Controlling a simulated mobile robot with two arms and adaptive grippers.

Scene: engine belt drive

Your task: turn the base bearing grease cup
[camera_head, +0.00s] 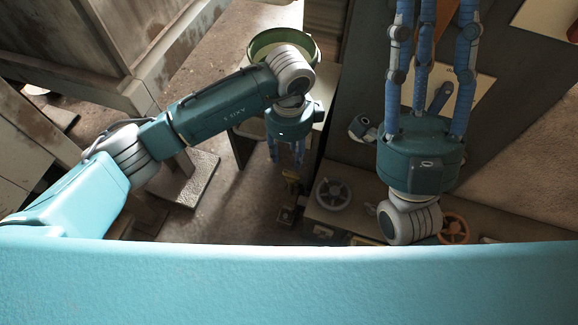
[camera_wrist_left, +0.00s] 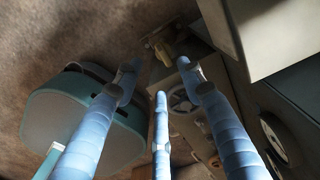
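A small brass fitting that looks like the base bearing grease cup (camera_head: 291,186) stands low beside the machine base, just below my left gripper in the head view. It also shows near the top middle of the left wrist view (camera_wrist_left: 160,42), beyond the fingertips and apart from them. My left gripper (camera_head: 288,158) points down, its fingers spread and empty; the fingers fill the middle of the left wrist view (camera_wrist_left: 160,78). My right gripper (camera_head: 430,25) points toward the top of the head view. Its fingers stand apart with nothing between them; their tips are cut off.
A grey handwheel (camera_head: 333,194) sits right of the brass fitting and an orange handwheel (camera_head: 453,229) farther right. A green round pan (camera_head: 264,40) is behind my left wrist. A large worn cabinet (camera_head: 120,50) stands at upper left. Some floor is clear left of the fitting.

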